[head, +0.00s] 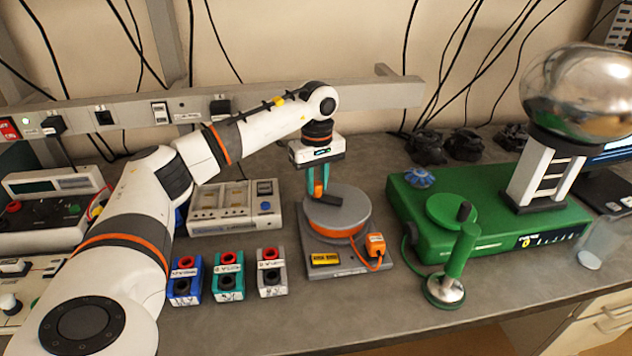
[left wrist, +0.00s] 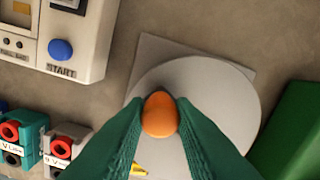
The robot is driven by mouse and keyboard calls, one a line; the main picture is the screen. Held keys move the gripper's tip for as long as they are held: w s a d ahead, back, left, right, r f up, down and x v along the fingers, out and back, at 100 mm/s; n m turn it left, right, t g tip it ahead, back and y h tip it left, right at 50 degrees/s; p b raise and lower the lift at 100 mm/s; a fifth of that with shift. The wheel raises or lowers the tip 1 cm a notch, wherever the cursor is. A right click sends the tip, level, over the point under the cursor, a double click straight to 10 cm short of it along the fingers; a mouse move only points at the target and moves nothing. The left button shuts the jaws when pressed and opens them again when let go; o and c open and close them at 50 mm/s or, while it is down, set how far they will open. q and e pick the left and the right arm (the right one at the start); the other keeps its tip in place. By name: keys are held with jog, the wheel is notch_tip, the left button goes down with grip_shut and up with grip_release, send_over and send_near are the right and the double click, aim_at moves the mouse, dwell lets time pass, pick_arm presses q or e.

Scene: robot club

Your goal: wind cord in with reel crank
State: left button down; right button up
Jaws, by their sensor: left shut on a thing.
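The cord reel (head: 350,208) has a grey round top on a grey base plate, with an orange band of cord (head: 333,235) around its drum. A short dark crank arm (head: 325,201) lies on its top. An orange crank knob (left wrist: 160,114) stands up from it. My left gripper (head: 318,186) comes down from above, its green fingers shut on the knob, one on each side. An orange plug (head: 376,243) sits at the base's right front corner, with a short loop of orange cord below it. My right gripper is not in view.
Blue, teal and grey terminal blocks (head: 229,277) stand left of the reel. A white unit with a blue START button (head: 265,206) is behind them. A green machine (head: 500,215) with a metal sphere is close on the right. Bare bench lies in front.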

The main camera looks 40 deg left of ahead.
pick_arm(q)
jog(key=shift+w+a+m, duration=0.15)
jog(key=shift+w+m, duration=0.4)
jog(key=shift+m, duration=0.55)
jog(key=c, duration=1.2)
grip_release()
notch_tip(320, 180, up, 12)
jog(key=shift+b, duration=0.3)
jog(key=shift+f, duration=0.1)
